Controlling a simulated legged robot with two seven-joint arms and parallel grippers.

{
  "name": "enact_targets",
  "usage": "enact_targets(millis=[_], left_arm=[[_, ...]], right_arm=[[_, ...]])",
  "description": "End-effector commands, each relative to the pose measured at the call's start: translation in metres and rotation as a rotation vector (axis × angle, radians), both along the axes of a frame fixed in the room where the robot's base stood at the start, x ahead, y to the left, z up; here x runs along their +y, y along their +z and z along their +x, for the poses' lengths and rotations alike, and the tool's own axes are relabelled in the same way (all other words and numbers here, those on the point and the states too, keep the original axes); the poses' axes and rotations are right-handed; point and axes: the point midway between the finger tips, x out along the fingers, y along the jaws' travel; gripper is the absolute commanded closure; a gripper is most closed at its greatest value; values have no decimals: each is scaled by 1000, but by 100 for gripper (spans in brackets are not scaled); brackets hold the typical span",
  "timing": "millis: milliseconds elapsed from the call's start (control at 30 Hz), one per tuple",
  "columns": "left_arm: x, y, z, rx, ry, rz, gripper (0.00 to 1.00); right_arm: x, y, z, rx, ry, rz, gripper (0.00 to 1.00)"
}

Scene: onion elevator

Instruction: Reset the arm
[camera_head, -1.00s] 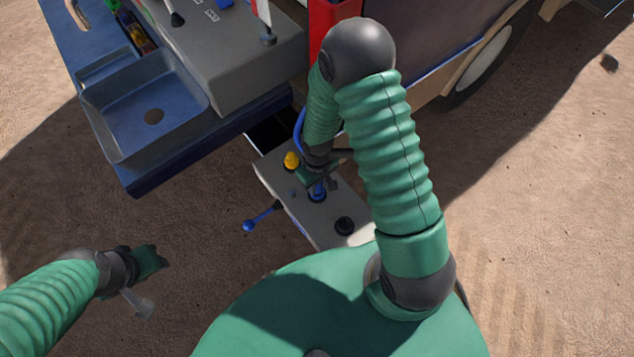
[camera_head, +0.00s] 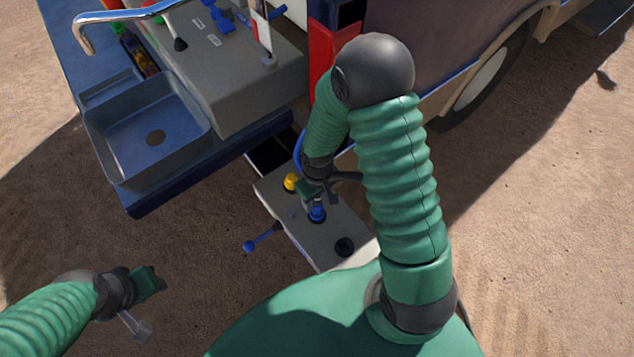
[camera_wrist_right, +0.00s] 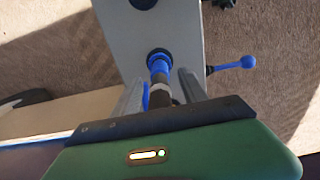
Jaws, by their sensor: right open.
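My right gripper (camera_head: 316,192) hangs just above a grey control box (camera_head: 325,245). It is open. In the right wrist view its two fingers (camera_wrist_right: 160,90) stand on either side of an upright blue and black joystick (camera_wrist_right: 159,66), which is not clearly gripped. The joystick's blue base (camera_head: 317,213) shows in the head view just below the gripper. My left gripper (camera_head: 148,283) is at the lower left over bare ground, away from everything. Its jaw opening cannot be made out.
A blue sink counter (camera_head: 150,140) with a metal faucet (camera_head: 130,14) lies beyond on the left. A vehicle with a wheel (camera_head: 485,80) stands behind. Sandy ground is clear.

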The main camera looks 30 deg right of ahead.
Motion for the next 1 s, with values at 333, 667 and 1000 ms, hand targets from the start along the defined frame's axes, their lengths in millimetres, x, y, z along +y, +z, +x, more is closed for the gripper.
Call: enact_targets(millis=[333,667,1000], left_arm=[[0,18,0,0,0,0,64],[0,20,0,0,0,0,64],[0,20,0,0,0,0,64]], right_arm=[[-1,100,1,-3,-1,-2,50],[0,123,0,0,0,0,50],[43,168,-41,-209,-68,4,50]])
